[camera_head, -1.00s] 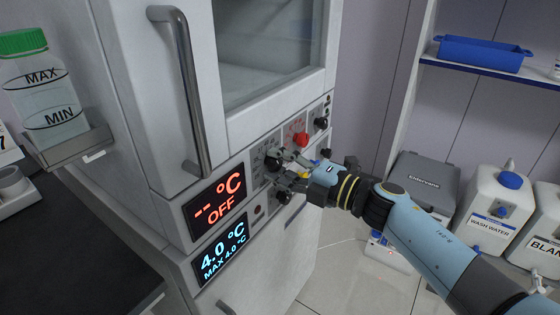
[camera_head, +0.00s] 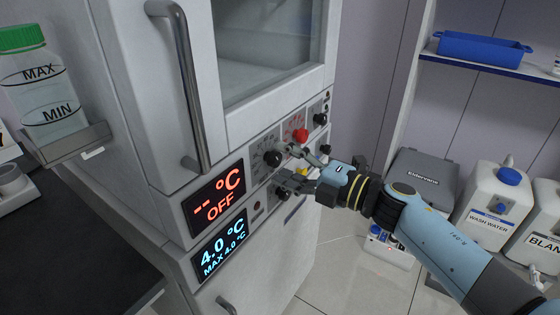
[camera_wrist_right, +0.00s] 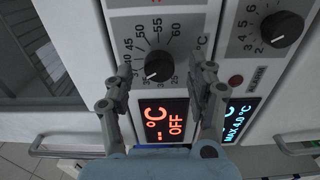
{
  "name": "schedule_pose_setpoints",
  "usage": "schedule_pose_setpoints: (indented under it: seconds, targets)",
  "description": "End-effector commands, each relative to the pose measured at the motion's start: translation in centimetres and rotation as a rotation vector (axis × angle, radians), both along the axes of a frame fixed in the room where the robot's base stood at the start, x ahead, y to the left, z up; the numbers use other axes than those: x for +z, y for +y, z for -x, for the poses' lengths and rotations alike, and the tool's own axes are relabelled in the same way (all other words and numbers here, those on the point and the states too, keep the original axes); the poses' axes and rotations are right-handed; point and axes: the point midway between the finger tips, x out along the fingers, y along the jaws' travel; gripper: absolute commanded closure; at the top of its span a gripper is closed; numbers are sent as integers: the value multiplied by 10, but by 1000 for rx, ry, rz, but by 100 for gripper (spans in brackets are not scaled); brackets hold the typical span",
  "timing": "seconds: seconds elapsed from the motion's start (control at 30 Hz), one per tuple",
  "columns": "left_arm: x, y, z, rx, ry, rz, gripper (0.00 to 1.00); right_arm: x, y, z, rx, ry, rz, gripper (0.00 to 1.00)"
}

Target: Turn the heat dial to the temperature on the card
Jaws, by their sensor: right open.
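The black heat dial (camera_head: 272,158) sits on the grey front panel, ringed by a printed scale. In the right wrist view the dial (camera_wrist_right: 158,66) shows scale numbers from 25 to 60, and a white mark is on its lower edge; I cannot tell the exact value. The red display (camera_head: 215,199) beside it reads "-- °C OFF". My right gripper (camera_head: 286,165) is open and empty, in front of the panel. In the right wrist view its fingers (camera_wrist_right: 165,74) stand on either side of the dial, apart from it. No card shows. My left gripper is not in view.
A red knob (camera_head: 300,135) and a black knob (camera_head: 320,118) are further along the panel. A second black dial (camera_head: 283,193) is below, near the blue 4.0 °C display (camera_head: 220,246). A vertical door handle (camera_head: 184,90) sticks out above left.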

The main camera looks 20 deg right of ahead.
Motion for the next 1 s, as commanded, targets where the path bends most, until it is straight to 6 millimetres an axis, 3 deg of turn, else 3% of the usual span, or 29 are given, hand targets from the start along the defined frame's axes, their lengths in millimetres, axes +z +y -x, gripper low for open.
schedule_pose_setpoints:
  seconds: [0.2,0.43,1.0]
  targets:
    - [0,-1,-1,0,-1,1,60,-2,-31,41,1,4,5,43]
    - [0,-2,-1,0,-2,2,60,-1,-55,72,1,3,2,43]
    - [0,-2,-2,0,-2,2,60,-1,-62,80,0,1,1,43]
